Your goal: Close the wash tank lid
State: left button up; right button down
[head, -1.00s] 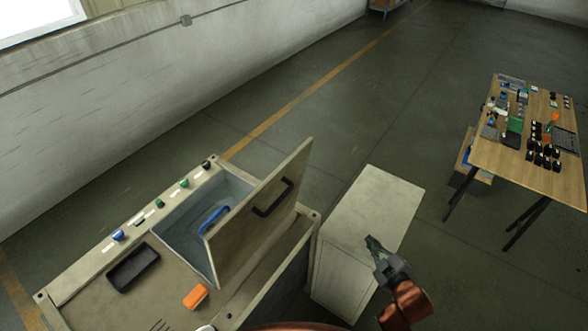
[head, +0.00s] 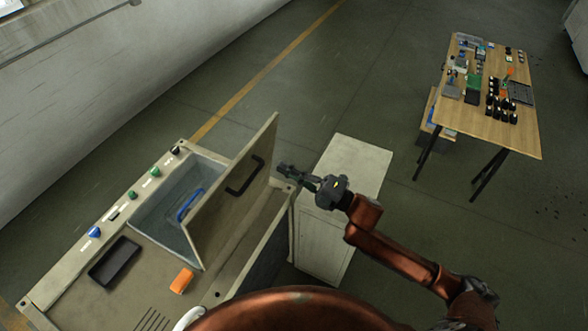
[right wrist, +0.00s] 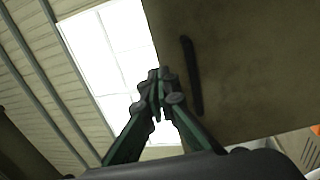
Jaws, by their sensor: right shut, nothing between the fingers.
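The wash tank lid (head: 232,192) stands open and tilted up, a flat beige panel with a black bar handle (head: 245,175) on its right-hand face. The open wash tank (head: 165,205) shows to its left, with a blue curved object (head: 189,204) inside. My right gripper (head: 284,169) is shut and empty, just right of the lid's upper part. In the right wrist view the gripper (right wrist: 155,78) points up along the lid (right wrist: 235,60), with the handle (right wrist: 191,75) to its right. I cannot tell whether it touches the lid. My left gripper is not in view.
A black tray (head: 114,262) and an orange block (head: 181,280) lie on the bench top (head: 75,295) before the tank. Knobs line its back edge. A beige cabinet (head: 345,180) stands to the right. A cluttered wooden table (head: 510,138) is farther off.

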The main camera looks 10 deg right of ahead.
aim_at(250, 150)
jog(key=p+x, duration=0.2)
jog(key=x, duration=0.5)
jog(key=shift+w+a+r+p, duration=0.2)
jog(key=shift+a+r+p, duration=0.1)
jog(key=shift+p, duration=0.1)
jog(key=shift+w+a+f, duration=0.15)
jog(key=shift+w+a, duration=0.25)
jog(key=shift+a, duration=0.1)
